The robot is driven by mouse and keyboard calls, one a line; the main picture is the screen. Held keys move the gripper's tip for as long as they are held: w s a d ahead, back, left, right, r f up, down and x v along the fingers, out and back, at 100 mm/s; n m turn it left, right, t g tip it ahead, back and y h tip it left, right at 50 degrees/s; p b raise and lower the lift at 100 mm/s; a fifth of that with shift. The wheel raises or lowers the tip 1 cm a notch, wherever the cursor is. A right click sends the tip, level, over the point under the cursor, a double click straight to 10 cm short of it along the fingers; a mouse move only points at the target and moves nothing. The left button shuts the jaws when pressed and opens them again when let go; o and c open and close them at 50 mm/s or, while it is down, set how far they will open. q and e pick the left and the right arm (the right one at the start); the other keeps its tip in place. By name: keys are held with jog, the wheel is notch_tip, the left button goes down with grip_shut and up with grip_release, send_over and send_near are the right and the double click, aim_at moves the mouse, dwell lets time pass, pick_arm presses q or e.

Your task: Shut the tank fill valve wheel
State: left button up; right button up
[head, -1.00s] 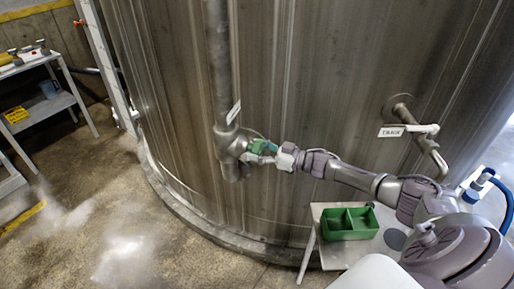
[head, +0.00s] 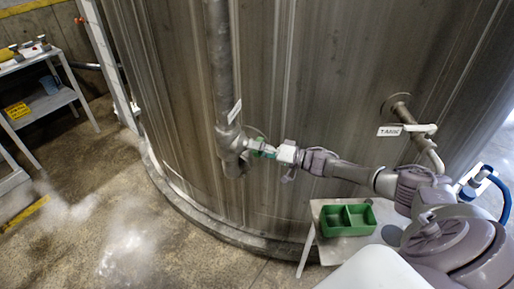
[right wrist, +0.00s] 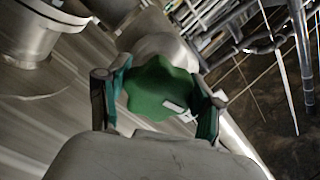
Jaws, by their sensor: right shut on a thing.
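The green valve wheel (right wrist: 155,88) fills the space between the fingers of my right gripper (right wrist: 158,95) in the right wrist view. It has a lobed rim and a small pale label near one edge. One finger is on each side of it, and the gripper is shut on it. In the head view my right gripper (head: 270,152) reaches the valve on the vertical pipe (head: 222,85) at the tank wall; the wheel is mostly hidden there by the gripper. My left gripper is out of view.
The large metal tank (head: 320,80) stands behind the valve. A green divided tray (head: 348,219) sits on a small white table (head: 330,252) below my right arm. A tagged pipe with a lever (head: 420,130) sticks out at right. A shelf cart (head: 45,95) stands at far left.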

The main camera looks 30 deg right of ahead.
jog(key=shift+m, duration=1.6)
jog(key=shift+a, duration=0.1)
jog(key=o, duration=1.1)
jog(key=shift+o, duration=0.2)
jog(key=v, duration=1.2)
